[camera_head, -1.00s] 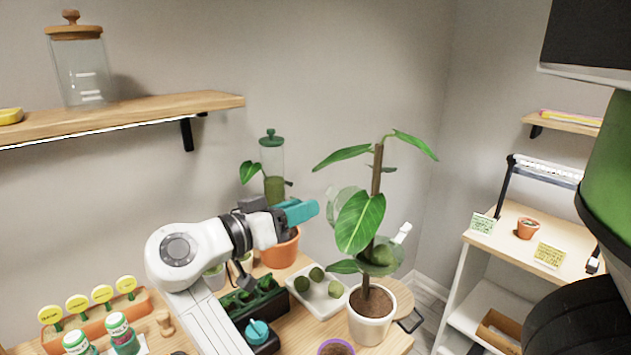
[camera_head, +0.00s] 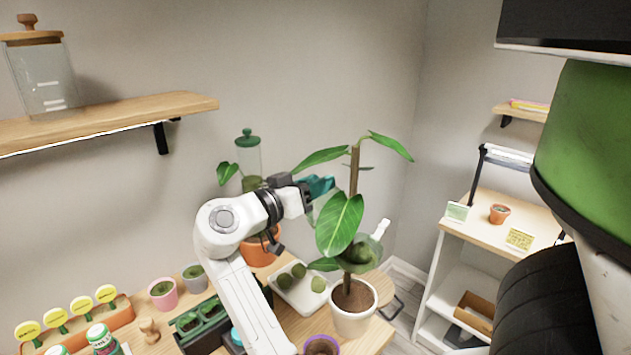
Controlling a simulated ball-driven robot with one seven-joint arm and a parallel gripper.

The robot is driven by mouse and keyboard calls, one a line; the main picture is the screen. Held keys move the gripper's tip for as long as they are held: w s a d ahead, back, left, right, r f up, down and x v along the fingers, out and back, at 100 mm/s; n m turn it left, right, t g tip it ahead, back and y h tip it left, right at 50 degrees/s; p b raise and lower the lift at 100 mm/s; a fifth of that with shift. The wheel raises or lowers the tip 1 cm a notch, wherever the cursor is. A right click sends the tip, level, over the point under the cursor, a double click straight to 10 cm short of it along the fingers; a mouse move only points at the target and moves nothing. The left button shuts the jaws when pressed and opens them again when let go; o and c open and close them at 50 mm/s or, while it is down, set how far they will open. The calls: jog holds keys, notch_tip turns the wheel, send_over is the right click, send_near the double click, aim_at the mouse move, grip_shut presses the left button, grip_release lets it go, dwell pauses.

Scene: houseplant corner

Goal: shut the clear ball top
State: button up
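The clear ball (camera_head: 369,255) sits around the stem of the tall potted plant (camera_head: 341,222), with dark moss in its lower half. A white tab (camera_head: 383,229) sticks up at its right. The ball stands open. Its clear top is mostly hidden behind the big leaf and my gripper; only a faint pale edge shows left of the leaf. My gripper (camera_head: 321,186), with teal fingers, is left of the stem, above and left of the ball's lower half, close to the top. Whether the fingers are open or touch the top cannot be told.
A white tray (camera_head: 305,303) with moss balls lies left of the white plant pot (camera_head: 352,318). A terracotta pot (camera_head: 261,250) and a green-lidded jar (camera_head: 248,157) stand behind my arm. Broad leaves crowd the gripper. A wooden shelf (camera_head: 105,118) juts out at upper left.

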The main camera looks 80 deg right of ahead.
grip_shut()
dwell(0.3)
jog(key=shift+s+f, duration=0.1)
